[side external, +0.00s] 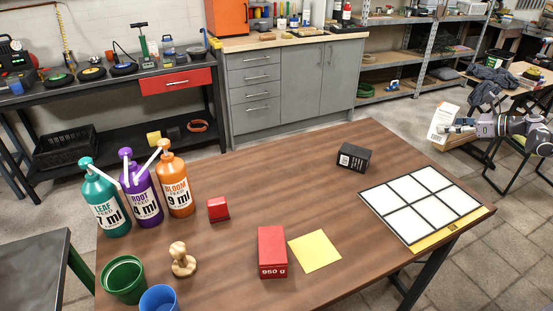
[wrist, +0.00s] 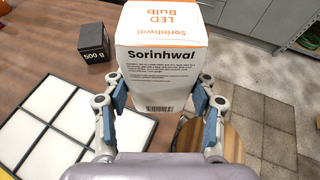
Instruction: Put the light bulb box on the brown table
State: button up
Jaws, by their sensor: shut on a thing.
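The light bulb box (wrist: 158,62) is white and orange with "LED Bulb" and "Sorinhwal" printed on it. It fills the top middle of the wrist view. My gripper (wrist: 162,100) is shut on it, with one blue finger pad on each side. In the side external view my gripper (side external: 463,127) holds the box (side external: 442,122) at the right, in the air beyond the table's right edge. The brown table (side external: 215,255) spans the front of that view. Its right part also shows at the left of the wrist view (wrist: 45,72).
On the table are a black box (side external: 354,157), a white-panelled tray (side external: 420,202), a red 950 g block (side external: 272,252), a yellow sheet (side external: 315,250), a wooden figure (side external: 182,260), a small red object (side external: 218,209), several bottles (side external: 140,190) and cups (side external: 125,279). The table's middle is clear.

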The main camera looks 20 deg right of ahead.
jog(key=shift+w+a+f, duration=1.1)
jog(key=shift+w+f, duration=0.5)
jog(key=shift+f, duration=0.25)
jog(key=shift+w+a+f, duration=1.05)
jog(key=shift+w+f, duration=0.5)
jog(key=shift+f, duration=0.3)
jog(key=shift+w+a+f, duration=1.1)
jog(key=shift+w+f, duration=0.5)
jog(key=shift+f, duration=0.25)
jog(key=shift+f, duration=0.1)
jog(key=o, duration=1.1)
